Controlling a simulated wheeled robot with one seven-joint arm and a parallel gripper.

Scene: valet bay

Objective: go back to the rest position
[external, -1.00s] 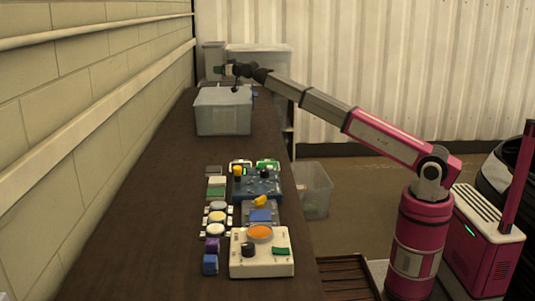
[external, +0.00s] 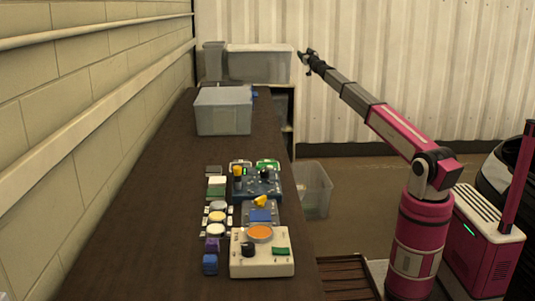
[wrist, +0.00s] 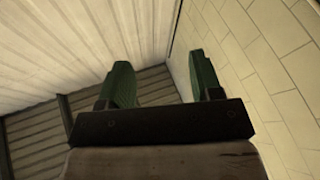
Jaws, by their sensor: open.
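My gripper (external: 305,55) is raised in the air at the far end of the bay, in front of the corrugated wall and to the right of the grey bins. In the wrist view its two green fingers (wrist: 163,88) stand wide apart with nothing between them. The gripper is open and empty. My arm stretches up and away from its pink base, clear of the bench.
A long dark bench (external: 130,230) runs along the block wall. A translucent grey bin (external: 223,112) stands on it, nearer than more bins (external: 260,65) at the back. Control boxes with knobs and buttons (external: 262,262) sit at the near end. A clear bin (external: 316,190) stands right of the bench.

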